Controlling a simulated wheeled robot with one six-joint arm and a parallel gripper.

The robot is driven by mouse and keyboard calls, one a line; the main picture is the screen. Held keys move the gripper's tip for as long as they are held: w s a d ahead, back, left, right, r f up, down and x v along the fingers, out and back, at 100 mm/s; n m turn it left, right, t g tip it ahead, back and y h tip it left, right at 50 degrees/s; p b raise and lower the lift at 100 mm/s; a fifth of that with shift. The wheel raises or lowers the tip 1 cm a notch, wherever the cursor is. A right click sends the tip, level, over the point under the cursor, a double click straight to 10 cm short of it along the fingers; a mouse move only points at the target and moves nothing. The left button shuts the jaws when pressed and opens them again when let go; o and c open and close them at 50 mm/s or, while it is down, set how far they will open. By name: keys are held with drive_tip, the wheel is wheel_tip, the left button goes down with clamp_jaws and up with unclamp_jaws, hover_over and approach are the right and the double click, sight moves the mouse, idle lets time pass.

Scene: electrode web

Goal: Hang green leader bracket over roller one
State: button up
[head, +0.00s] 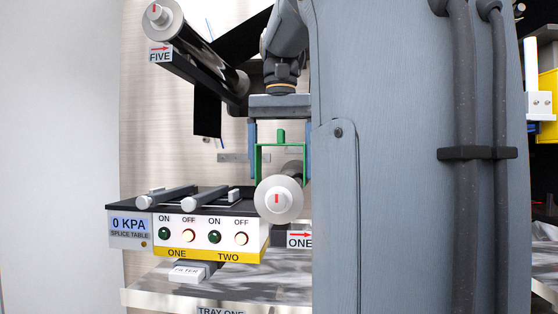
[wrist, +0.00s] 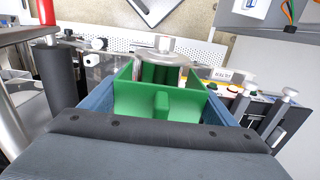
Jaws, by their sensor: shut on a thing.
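The green leader bracket (head: 281,146) is an open frame with a small tab on top. My gripper (head: 280,160) has its blue fingers shut on the bracket's two sides. In the wrist view, the bracket (wrist: 150,103) fills the space between the fingers (wrist: 155,92). Roller one (head: 278,200) shows its pale round end with a red mark, just below the bracket. The bracket's legs appear on either side of the roller's body, behind that end. The legs' lower ends are partly hidden, so I cannot tell whether the bracket touches the roller. Its end (wrist: 163,44) also shows beyond the bracket.
The splice table (head: 205,225) with its buttons stands just left of roller one. Roller five (head: 200,55), with black web, is at upper left. A "ONE" label (head: 299,240) sits below the roller. My own grey column hides the right side.

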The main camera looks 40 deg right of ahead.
drive_tip(key=shift+f+b, duration=1.55)
drive_tip(key=shift+f, duration=1.55)
drive_tip(key=o, duration=1.1)
wheel_tip(320, 180, up, 8)
drive_tip(key=shift+f, duration=0.1)
wheel_tip(320, 180, up, 7)
drive_tip(key=p, duration=0.8)
